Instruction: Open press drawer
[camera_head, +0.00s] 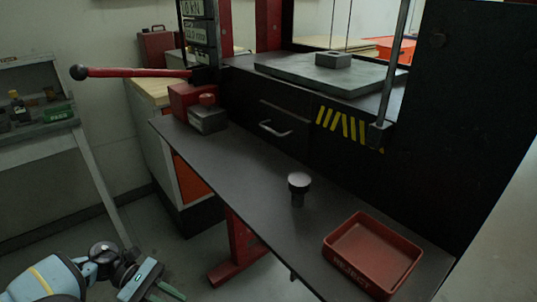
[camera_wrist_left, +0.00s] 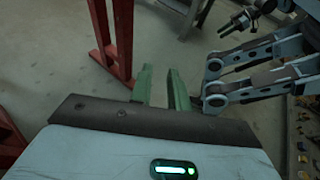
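The press drawer (camera_head: 264,118) is a dark front panel under the press bed. It looks closed, and its light bar handle (camera_head: 276,131) faces the table. My left gripper (camera_head: 168,291) is low at the bottom left of the head view, well away from and below the drawer. In the left wrist view its two green fingers (camera_wrist_left: 163,88) stand apart with nothing between them, over the floor. The drawer is not in the wrist view.
A red lever (camera_head: 130,73) sticks out left. Red legs (camera_wrist_left: 109,40) stand on the floor.

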